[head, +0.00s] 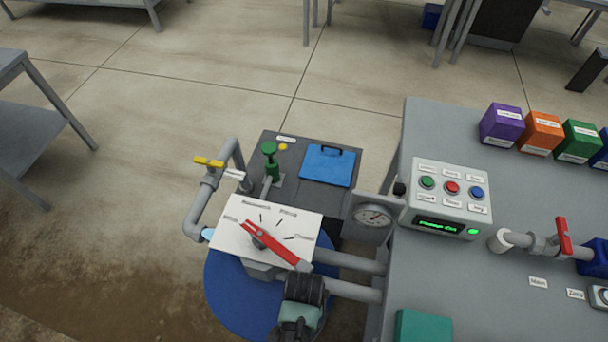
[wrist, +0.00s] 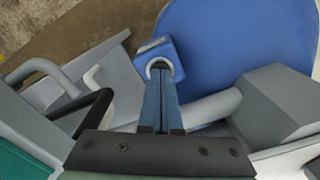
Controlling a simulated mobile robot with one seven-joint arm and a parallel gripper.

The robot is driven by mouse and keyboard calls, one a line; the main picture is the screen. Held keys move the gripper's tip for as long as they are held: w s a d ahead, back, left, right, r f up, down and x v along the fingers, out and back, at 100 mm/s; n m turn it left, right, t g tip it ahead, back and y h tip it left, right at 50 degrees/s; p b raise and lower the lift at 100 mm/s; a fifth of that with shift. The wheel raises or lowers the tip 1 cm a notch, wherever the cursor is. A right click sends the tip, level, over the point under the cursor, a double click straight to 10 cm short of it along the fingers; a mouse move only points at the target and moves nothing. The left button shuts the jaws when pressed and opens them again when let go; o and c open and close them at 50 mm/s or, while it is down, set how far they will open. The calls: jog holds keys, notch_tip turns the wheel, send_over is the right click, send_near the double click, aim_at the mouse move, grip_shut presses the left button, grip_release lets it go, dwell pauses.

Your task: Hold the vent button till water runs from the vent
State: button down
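In the wrist view, my gripper (wrist: 159,72) has its two blue fingers together with nothing between them. The tips point at a white ring on a small blue block (wrist: 146,48) and cover much of the ring's middle. I cannot tell whether they touch or press anything, or whether this is the vent button. A bent whitish tube (wrist: 94,80) lies left of the block; no running water shows. The fingers are not visible in the head view.
A white dial plate with a red handle (head: 277,246) stands above the blue round vessel (head: 226,290). A gauge (head: 373,216) is by the control box (head: 440,201), whose green display seems to read "Pump On". Grey pipes (head: 350,262) run between vessel and bench.

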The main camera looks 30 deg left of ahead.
jog(key=shift+r+p, duration=3.35)
jog(key=shift+f, duration=0.1)
